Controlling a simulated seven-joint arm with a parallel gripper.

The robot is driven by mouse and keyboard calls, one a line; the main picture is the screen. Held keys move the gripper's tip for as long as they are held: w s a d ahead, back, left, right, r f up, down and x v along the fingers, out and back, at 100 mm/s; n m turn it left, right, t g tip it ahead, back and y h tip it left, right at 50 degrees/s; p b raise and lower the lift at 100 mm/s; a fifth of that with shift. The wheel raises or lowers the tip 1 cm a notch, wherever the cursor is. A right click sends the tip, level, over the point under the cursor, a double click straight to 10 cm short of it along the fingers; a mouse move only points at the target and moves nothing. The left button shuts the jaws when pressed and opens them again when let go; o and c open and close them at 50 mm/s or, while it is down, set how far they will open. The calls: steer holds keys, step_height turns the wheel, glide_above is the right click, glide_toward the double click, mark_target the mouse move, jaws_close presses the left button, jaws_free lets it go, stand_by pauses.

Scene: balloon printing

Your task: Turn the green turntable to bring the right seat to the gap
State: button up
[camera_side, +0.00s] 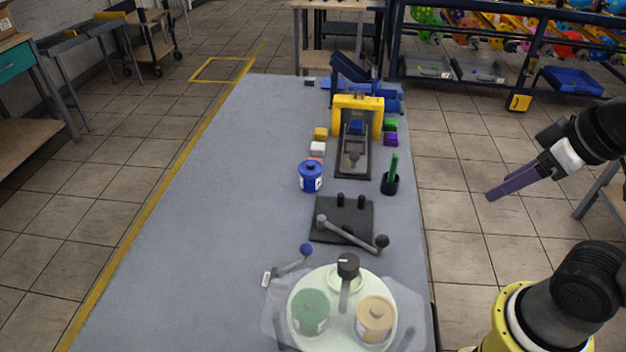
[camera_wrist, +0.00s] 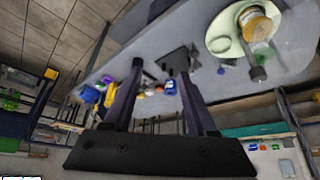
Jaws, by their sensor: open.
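The pale green turntable (camera_side: 345,340) lies at the near end of the grey table. It carries a green tub (camera_side: 310,313) at left and a tan tub (camera_side: 376,320) at right, with an empty-looking round seat (camera_side: 346,279) at the back. A grey handle with a black knob (camera_side: 348,266) sits at its back. In the wrist view the turntable (camera_wrist: 222,27) is at upper right, with one tub (camera_wrist: 256,25) clear. My gripper (camera_side: 490,195) is open and empty, raised off the table's right side, well apart from the turntable; its spread fingers (camera_wrist: 161,69) show in the wrist view.
A translucent sheet surrounds the turntable. Behind it are a blue-knobbed lever (camera_side: 306,250), a dark plate (camera_side: 342,234) with a grey bar, a blue pot (camera_side: 311,177), a black cup (camera_side: 390,184) and a yellow-framed press (camera_side: 358,103). The table's left half is clear.

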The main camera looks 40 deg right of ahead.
stand_by(0.4)
steer(key=shift+o, duration=1.2)
steer(key=w+a+r+n+g, duration=0.1)
steer(key=w+a+r+n, duration=0.15)
steer(key=r+n, duration=0.3)
steer(key=n+g, duration=0.5)
steer(key=n, duration=0.5)
glide_above(349, 262)
steer(key=f, duration=0.1)
step_height(349, 262, down, 13)
steer(key=shift+f, duration=0.2)
